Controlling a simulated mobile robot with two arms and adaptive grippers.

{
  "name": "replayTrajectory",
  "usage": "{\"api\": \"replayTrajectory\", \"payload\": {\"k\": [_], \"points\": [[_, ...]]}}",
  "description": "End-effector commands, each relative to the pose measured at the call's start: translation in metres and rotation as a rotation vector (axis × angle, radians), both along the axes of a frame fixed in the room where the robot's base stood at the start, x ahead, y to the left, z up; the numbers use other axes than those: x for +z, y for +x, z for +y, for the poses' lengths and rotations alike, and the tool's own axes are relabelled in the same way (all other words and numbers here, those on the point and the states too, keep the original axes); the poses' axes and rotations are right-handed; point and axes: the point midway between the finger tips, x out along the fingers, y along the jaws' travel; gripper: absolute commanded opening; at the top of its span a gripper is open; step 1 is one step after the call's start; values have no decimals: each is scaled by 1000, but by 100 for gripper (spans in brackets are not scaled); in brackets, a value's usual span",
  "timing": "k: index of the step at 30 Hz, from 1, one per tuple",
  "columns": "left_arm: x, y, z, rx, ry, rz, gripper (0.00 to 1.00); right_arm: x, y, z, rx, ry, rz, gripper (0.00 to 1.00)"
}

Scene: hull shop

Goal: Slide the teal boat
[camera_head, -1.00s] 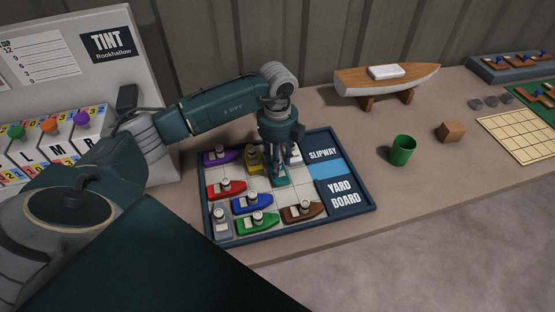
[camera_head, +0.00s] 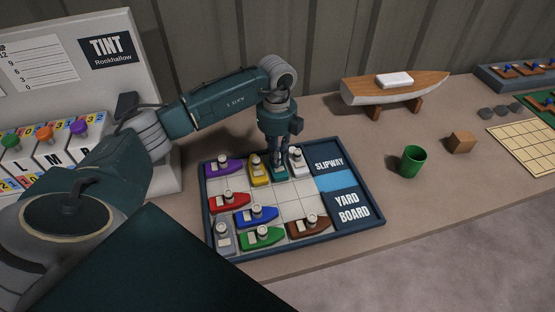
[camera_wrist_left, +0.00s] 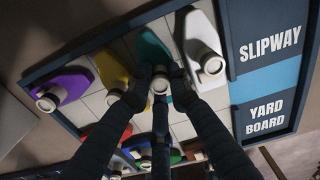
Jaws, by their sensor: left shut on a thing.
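The teal boat (camera_head: 279,173) stands in the top row of the yard board (camera_head: 384,217), between the yellow boat (camera_head: 259,176) and the white boat (camera_head: 297,163). My left gripper (camera_head: 279,161) points down at it and is shut on its round knob. In the left wrist view the fingers (camera_wrist_left: 159,84) close around the knob of the teal boat (camera_wrist_left: 152,50), with yellow on one side and white on the other. My right gripper is not in view.
On the board are also purple (camera_head: 221,168), red (camera_head: 229,202), blue (camera_head: 257,215), green (camera_head: 262,239), brown (camera_head: 308,226) and grey (camera_head: 223,236) boats. Cells below the teal boat are bare. A green cup (camera_head: 412,162) and wooden block (camera_head: 461,143) stand right of the board.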

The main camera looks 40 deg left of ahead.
Motion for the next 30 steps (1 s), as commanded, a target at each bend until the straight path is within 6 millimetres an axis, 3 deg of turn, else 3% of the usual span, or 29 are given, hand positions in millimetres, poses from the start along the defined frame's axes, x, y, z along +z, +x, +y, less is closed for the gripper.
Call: {"api": "replayTrajectory", "payload": {"k": [5, 6, 8, 9, 20, 23, 30], "points": [[4, 4, 5, 8, 9, -12, 0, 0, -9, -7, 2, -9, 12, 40], [4, 4, 6, 8, 10, -13, 24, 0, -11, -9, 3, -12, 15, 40], [4, 4, 5, 8, 9, -12, 36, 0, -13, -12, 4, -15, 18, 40], [4, 3, 5, 8, 8, -11, 37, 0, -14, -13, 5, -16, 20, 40], [9, 2, 3, 5, 6, -7, 37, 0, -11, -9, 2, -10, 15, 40], [22, 2, 4, 6, 6, -8, 37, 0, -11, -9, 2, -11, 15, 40], [74, 3, 5, 6, 7, -11, 37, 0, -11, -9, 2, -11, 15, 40]]}}
